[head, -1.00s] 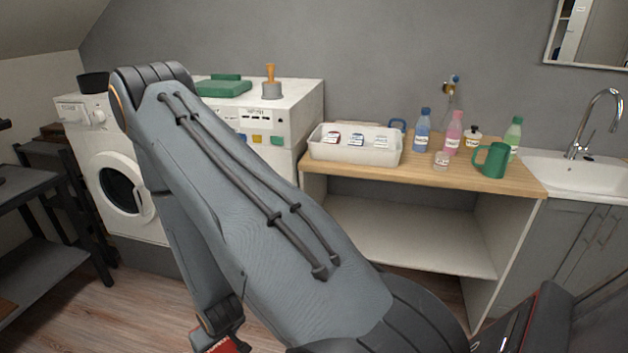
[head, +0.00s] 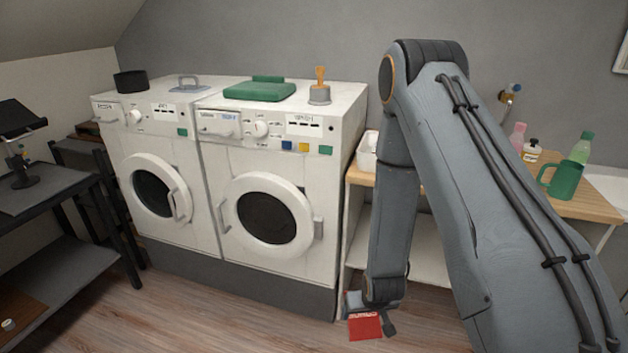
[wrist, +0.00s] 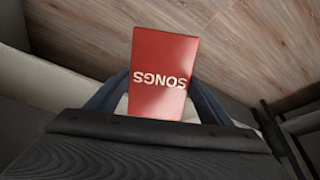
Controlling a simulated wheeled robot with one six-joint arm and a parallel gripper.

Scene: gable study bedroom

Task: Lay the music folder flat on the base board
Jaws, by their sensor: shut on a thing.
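The music folder is a small red folder (head: 365,327) with white lettering. In the wrist view the red folder (wrist: 160,62) shows the word SONGS upside down. My gripper (head: 369,308) is shut on the folder and holds it low in front of the washing machines and the wooden counter, over the floor. In the wrist view its fingers (wrist: 157,95) stand on both sides of the folder's near end. I cannot tell for sure which surface is the base board; a pale lower board (head: 428,262) shows under the counter, partly hidden by my arm.
Two white washing machines (head: 268,165) stand at the back, with a green case (head: 260,90) on top. A wooden counter (head: 590,200) with bottles and a green mug is at right. A dark shelved table (head: 60,260) is at left. The wooden floor between is clear.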

